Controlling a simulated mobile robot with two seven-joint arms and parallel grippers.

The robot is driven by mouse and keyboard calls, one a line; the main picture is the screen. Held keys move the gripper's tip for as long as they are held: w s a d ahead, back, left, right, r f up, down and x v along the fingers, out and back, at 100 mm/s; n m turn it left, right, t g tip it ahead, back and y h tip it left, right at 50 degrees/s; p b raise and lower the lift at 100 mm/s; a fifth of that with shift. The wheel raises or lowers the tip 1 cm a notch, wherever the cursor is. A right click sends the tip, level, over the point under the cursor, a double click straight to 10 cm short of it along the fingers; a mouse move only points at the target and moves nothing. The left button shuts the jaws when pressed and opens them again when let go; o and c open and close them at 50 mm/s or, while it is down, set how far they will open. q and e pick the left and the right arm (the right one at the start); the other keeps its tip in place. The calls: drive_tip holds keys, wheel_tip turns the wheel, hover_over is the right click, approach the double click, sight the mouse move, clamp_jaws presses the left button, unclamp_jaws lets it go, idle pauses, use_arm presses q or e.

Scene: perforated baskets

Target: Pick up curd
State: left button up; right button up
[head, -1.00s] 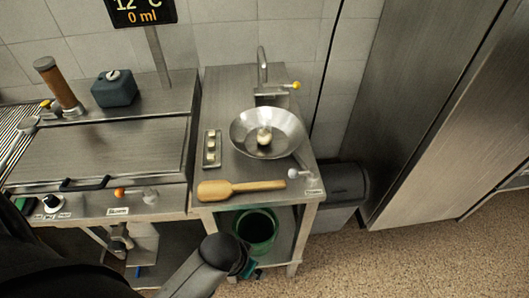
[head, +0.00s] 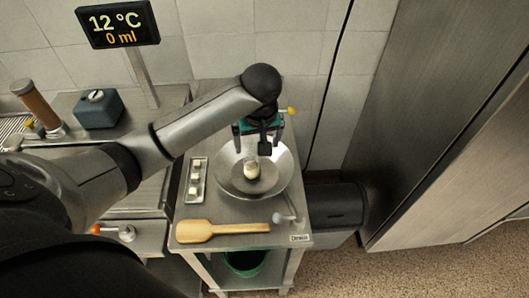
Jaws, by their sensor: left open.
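A small cream-white piece that looks like the curd (head: 251,170) sits in a wide metal bowl (head: 227,178) on the steel side table. A narrow metal tray (head: 196,203) left of the bowl holds a few similar small pale pieces; I cannot tell which the task means. My left gripper (head: 258,146) is open above the back part of the bowl, with its fingers pointing down. It is a little behind the pale piece in the picture, and no contact shows. My right gripper is not in view.
A wooden paddle (head: 222,231) lies along the table's front. A metal valve (head: 287,218) is at the front right corner. A display (head: 117,24) stands on a post at the back left. A dark bin (head: 335,207) is right of the table, and a green bucket (head: 245,262) is below.

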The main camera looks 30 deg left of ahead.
use_arm(q)
approach(252, 166)
drive_tip(key=b+x, duration=0.1)
drive_tip(key=x, duration=0.2)
drive_tip(key=shift+w+d+f+b, duration=0.1)
drive_tip(key=shift+w+f+b, duration=0.15)
drive_tip(key=shift+b, duration=0.1)
drive_tip(key=shift+w+f, duration=0.1)
drive_tip(key=shift+f, duration=0.65)
drive_tip(key=x, duration=0.1)
drive_tip(key=b+x, duration=0.1)
drive_tip(key=x, duration=0.1)
drive_tip(key=shift+a+f, duration=0.4)
drive_tip(key=shift+f, duration=0.35)
drive_tip(key=shift+c, duration=0.5)
drive_tip(key=c, duration=1.3)
drive_tip(key=shift+c, duration=0.4)
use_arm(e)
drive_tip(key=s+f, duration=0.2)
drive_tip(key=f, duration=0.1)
use_arm(q)
drive_tip(key=shift+r, duration=0.15)
